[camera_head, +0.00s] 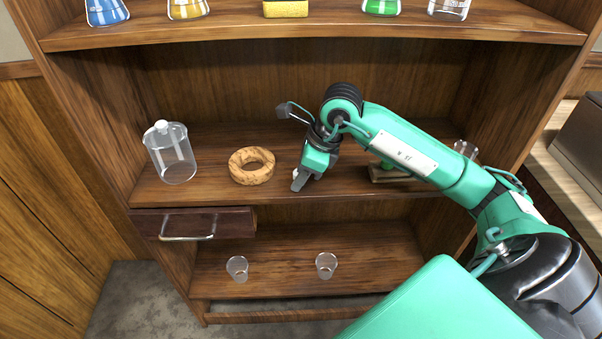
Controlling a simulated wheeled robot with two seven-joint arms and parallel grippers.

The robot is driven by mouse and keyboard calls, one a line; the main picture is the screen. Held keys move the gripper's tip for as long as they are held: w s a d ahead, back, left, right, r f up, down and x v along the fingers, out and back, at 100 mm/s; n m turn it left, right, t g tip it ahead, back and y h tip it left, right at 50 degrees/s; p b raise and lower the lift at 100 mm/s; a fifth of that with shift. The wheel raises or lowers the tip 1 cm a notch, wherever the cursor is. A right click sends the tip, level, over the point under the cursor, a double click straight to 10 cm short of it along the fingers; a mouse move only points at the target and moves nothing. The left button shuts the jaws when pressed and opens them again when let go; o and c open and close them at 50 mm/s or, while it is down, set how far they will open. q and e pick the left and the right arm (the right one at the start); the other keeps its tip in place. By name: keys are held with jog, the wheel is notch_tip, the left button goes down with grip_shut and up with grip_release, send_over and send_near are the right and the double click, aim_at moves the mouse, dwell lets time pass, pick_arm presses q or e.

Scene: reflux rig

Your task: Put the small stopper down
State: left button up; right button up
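My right gripper (300,181) points down at the front of the middle shelf, to the right of the cork ring. A small white piece (295,173), which looks like the small stopper, shows at the left side of its fingers. The fingers hide most of it, and I cannot tell whether they grip it or whether it touches the shelf. My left gripper is out of view.
The middle shelf (215,191) holds a clear jar with a white top (171,155), a cork ring (252,166) and, partly behind my arm, a low wooden block (387,174). A drawer (196,224) juts out below left. Two glass cups (238,268) stand lower; flasks stand above.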

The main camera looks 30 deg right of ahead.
jog(key=o, duration=0.3)
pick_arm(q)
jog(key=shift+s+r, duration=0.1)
pick_arm(e)
jog(key=shift+r, duration=0.1)
jog(key=shift+r, duration=0.3)
jog(key=v, duration=0.5)
jog(key=shift+d+r+p, duration=0.15)
jog(key=shift+r+p, duration=0.15)
jog(key=shift+p, duration=0.1)
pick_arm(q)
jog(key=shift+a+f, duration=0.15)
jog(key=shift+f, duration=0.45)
pick_arm(e)
jog(key=shift+s+d+r, duration=0.15)
jog(key=shift+s+r, duration=0.1)
jog(key=shift+r, duration=0.35)
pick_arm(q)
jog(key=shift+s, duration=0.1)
pick_arm(e)
jog(key=shift+s, duration=0.1)
